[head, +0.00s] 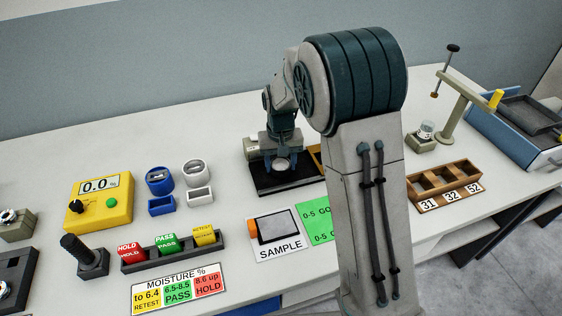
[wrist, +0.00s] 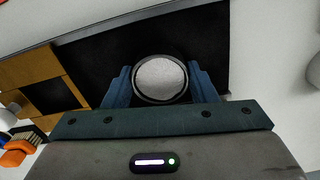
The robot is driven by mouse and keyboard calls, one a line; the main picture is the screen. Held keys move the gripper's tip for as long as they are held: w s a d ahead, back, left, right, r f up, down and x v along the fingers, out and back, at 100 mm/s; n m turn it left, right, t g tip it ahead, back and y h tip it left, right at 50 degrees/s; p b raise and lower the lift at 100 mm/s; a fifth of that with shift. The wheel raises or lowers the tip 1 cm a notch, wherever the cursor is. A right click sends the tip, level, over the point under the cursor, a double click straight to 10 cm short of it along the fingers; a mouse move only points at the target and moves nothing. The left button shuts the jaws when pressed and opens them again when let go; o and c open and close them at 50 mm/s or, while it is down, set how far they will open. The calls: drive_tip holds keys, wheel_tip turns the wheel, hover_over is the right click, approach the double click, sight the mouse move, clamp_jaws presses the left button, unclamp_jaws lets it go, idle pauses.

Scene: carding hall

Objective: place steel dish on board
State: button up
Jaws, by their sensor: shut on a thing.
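My gripper (head: 282,162) is shut on the steel dish (head: 282,166), a small round dish with a pale inside and dark rim. In the wrist view the dish (wrist: 160,79) sits between the two blue fingers of my gripper (wrist: 161,85). It is over the black board (head: 270,187), which also shows in the wrist view (wrist: 100,67) behind and around the dish. I cannot tell whether the dish touches the board. My arm hides part of the board's right side.
A wooden tray (wrist: 24,70) lies beside the board, partly hidden in the head view. The SAMPLE card (head: 278,249) and green card (head: 314,219) lie in front. Blue and white holders (head: 160,182) stand to the left.

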sight(281, 164)
drive_tip(key=shift+f, duration=0.2)
drive_tip(key=o, duration=1)
drive_tip(key=shift+r, duration=0.15)
wheel_tip(281, 164, up, 12)
drive_tip(key=s+d+t, duration=0.1)
drive_tip(key=s+d, duration=0.2)
drive_tip(key=s, duration=0.5)
drive_tip(key=s+d+m+t, duration=0.1)
drive_tip(key=s+d, duration=0.3)
drive_tip(key=s, duration=0.4)
drive_tip(key=s+d, duration=0.4)
drive_tip(key=s, duration=0.4)
drive_tip(key=shift+s+d+r+t, duration=0.2)
drive_tip(key=shift+s+r+t, duration=0.05)
drive_tip(key=shift+t, duration=0.15)
